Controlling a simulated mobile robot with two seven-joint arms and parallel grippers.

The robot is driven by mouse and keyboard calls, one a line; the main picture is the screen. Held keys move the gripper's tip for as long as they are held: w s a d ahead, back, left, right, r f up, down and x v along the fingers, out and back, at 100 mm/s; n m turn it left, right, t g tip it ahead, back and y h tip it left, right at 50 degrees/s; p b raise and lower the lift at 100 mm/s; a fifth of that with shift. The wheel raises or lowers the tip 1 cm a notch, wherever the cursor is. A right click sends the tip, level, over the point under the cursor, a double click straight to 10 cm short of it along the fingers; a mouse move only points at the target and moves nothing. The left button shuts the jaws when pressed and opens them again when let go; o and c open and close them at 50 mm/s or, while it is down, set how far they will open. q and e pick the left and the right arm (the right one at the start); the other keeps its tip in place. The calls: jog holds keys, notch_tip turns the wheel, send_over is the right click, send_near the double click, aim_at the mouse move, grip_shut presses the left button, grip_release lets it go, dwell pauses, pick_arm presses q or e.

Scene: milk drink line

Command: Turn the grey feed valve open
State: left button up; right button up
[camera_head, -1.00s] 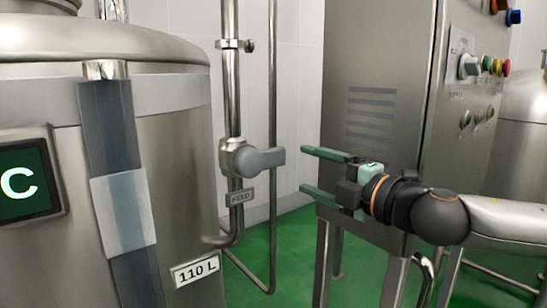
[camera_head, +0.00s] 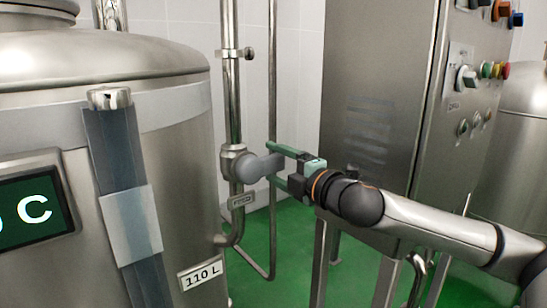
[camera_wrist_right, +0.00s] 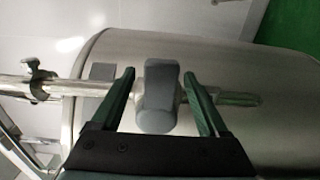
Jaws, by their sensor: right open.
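In the right wrist view the grey handle (camera_wrist_right: 160,95) stands between the two fingers of the right gripper (camera_wrist_right: 158,73), with a gap on each side. It is not gripped. My left gripper is out of view.
A steel tank (camera_head: 180,150) with a strap and a 110 L label stands at left. A steel control cabinet (camera_head: 375,100) with knobs and buttons stands at right. A thin vertical pipe (camera_head: 272,90) runs close behind the right gripper.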

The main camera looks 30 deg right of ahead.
jog(key=shift+w, duration=0.4)
grip_shut()
dwell(0.5)
dwell(0.8)
